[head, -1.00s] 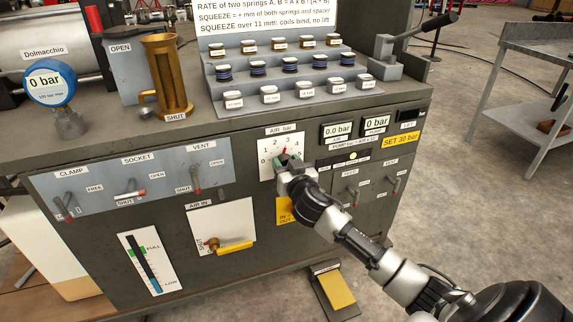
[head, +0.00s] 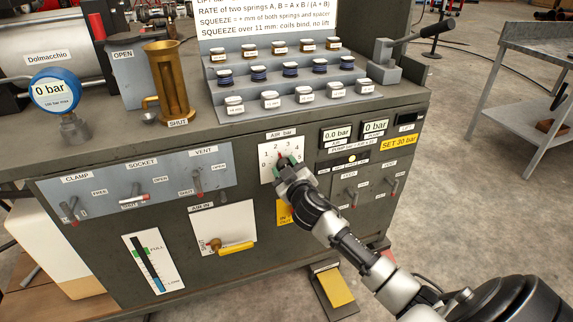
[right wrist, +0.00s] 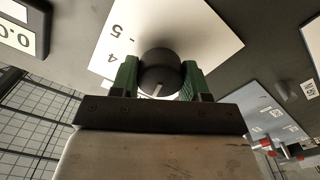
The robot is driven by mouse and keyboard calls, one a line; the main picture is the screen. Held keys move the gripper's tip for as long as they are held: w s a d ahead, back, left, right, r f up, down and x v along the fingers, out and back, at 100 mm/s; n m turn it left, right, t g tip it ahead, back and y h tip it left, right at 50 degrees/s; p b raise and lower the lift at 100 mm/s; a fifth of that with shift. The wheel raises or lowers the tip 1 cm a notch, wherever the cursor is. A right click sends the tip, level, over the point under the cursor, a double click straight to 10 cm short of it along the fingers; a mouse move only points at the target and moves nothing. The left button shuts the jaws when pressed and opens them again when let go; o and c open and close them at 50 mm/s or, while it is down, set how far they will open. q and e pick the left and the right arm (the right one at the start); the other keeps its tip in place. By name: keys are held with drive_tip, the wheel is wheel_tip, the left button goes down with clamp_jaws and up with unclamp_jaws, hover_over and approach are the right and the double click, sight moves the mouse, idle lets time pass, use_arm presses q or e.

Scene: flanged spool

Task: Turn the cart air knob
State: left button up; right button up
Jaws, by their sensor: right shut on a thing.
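The cart air knob (right wrist: 160,72) is a dark round knob with a pale pointer mark, on a white dial plate (head: 268,150) labelled "AIR bar". The right wrist view shows the numbers 4 and 5 on the plate. My right gripper (right wrist: 160,80) is shut on the knob, its green fingers on either side of it. In the head view my right gripper (head: 284,163) covers the knob and the lower right of the dial. My left gripper is not in view.
To the left are a panel (head: 110,205) with CLAMP, SOCKET and VENT levers and an AIR IN valve with a yellow handle (head: 236,248). Readouts (head: 336,135) sit right of the dial. A yellow pedal (head: 337,287) is on the floor below.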

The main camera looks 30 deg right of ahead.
drive_tip(key=n+p, duration=0.3)
drive_tip(key=n, duration=1)
drive_tip(key=shift+f+p, duration=0.15)
drive_tip(key=shift+p, duration=0.25)
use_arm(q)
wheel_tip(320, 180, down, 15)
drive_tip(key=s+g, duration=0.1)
use_arm(e)
drive_tip(key=shift+n, duration=1)
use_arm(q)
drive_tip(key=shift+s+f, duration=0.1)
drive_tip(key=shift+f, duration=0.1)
use_arm(e)
drive_tip(key=o, duration=0.9)
